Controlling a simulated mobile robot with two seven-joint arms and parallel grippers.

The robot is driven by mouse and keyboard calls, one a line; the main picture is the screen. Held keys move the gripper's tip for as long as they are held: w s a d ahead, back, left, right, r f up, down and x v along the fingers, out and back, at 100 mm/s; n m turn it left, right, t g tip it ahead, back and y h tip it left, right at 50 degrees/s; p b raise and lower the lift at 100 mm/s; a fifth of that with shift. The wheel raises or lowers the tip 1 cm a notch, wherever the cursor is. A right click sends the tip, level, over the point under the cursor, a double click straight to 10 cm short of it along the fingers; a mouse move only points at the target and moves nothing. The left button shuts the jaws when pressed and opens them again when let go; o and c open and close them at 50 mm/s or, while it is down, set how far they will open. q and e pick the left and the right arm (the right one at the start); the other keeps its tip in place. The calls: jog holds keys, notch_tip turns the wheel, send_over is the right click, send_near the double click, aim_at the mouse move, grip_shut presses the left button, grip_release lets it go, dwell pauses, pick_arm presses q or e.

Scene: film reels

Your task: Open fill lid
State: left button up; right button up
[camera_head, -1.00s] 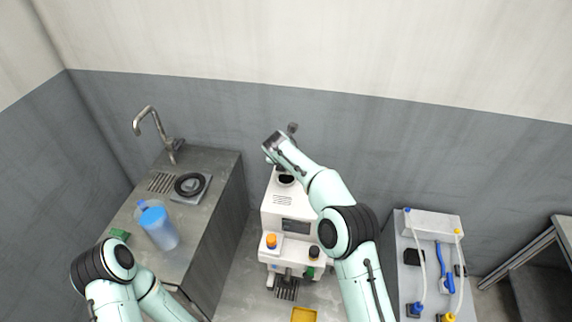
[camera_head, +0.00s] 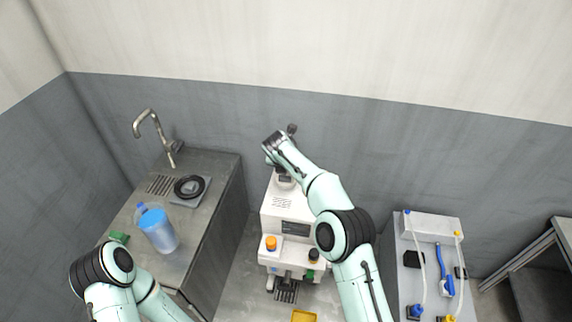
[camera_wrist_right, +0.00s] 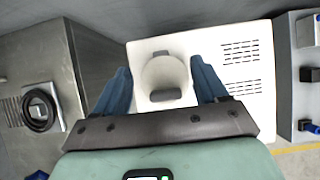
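The white machine (camera_head: 290,215) stands in the middle of the head view, with a vented top. On its top is a round pale fill lid (camera_wrist_right: 165,75) with a grey block at its upper edge and a grey tab at its lower edge in the right wrist view. I cannot tell how far the lid is raised. My right gripper (camera_wrist_right: 160,68) is open and empty, its two blue fingers on either side of the lid, with no clear contact. In the head view, the wrist partly hides this spot. My left gripper is out of view.
A sink counter (camera_head: 216,205) with a tap (camera_head: 155,130), a black ring (camera_head: 189,187) and a blue jug (camera_head: 157,228) is at left. A grey bench (camera_head: 408,278) with tubes and blue parts is at right. A yellow tray (camera_head: 303,316) lies in front of the machine.

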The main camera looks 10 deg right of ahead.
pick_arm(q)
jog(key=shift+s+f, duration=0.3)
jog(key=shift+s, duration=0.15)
pick_arm(e)
jog(key=v, duration=1.3)
jog(key=shift+s+r, duration=0.15)
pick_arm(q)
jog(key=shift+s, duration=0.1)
